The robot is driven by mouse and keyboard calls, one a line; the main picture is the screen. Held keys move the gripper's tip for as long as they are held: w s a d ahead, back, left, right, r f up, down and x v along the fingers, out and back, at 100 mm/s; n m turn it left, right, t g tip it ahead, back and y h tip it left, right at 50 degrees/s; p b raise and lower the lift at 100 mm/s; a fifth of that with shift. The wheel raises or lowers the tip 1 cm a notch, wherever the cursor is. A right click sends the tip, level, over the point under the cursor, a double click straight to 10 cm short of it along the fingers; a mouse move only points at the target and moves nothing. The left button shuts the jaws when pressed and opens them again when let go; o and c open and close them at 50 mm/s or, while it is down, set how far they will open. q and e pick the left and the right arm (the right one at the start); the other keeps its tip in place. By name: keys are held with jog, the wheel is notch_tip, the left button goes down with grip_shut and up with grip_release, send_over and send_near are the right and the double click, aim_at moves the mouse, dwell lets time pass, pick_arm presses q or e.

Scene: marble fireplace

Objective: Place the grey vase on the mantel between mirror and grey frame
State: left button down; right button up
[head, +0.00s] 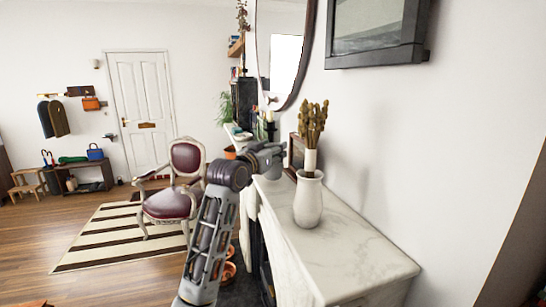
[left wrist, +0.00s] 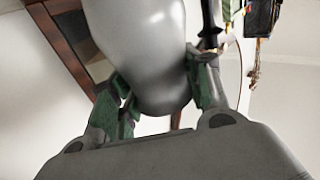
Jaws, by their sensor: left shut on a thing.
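The grey vase (left wrist: 155,60) is smooth and rounded and fills the middle of the left wrist view. My left gripper (left wrist: 160,92) is shut on it, with one green-padded finger on each side. In the head view my left gripper (head: 268,155) is over the far part of the marble mantel (head: 350,255); I cannot clearly tell the vase apart there. The round mirror (head: 262,60) hangs on the wall beyond. The dark grey frame (head: 375,56) hangs nearer, at the upper right. My right gripper is not in view.
A whitish vase (head: 308,203) with dried flowers stands on the mantel, right of my left gripper. A brown frame (head: 295,152) leans behind it, and a black candlestick (head: 270,130) stands beyond. The near end of the mantel is bare. An armchair (head: 168,204) stands left.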

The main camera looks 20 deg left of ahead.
pick_arm(q)
jog(key=shift+f, duration=0.95)
jog(key=shift+f, duration=0.15)
jog(key=c, duration=1.1)
grip_release()
jog(key=shift+f, duration=0.1)
jog(key=o, duration=0.4)
jog(key=shift+w, duration=0.1)
